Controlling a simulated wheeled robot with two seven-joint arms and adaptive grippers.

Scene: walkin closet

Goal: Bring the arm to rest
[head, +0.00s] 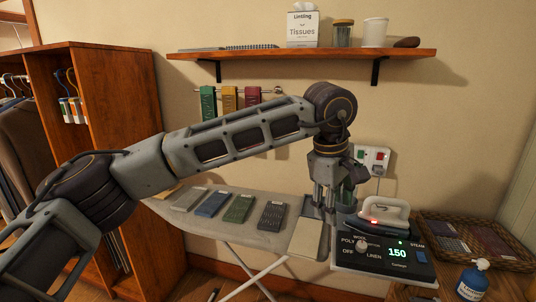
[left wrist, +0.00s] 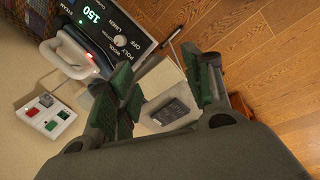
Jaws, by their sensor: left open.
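My left arm reaches in from the left across the head view. Its gripper (head: 335,203) points down over the right end of the ironing board (head: 222,222), just left of the iron (head: 385,213). In the left wrist view the two fingers (left wrist: 165,80) stand apart with nothing held between them. A cream panel (head: 308,238) lies below the gripper, and the iron also shows in the left wrist view (left wrist: 75,55). The iron sits on a black control unit (head: 385,252) reading 150. My right gripper is not in view.
Several cloth swatches (head: 240,208) lie in a row on the board. A wall shelf (head: 300,54) holds a tissue box and jars. A wall socket (head: 372,160) is behind the iron. A wicker tray (head: 475,240) and blue bottle (head: 472,281) stand at right. A wooden wardrobe (head: 110,110) is at left.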

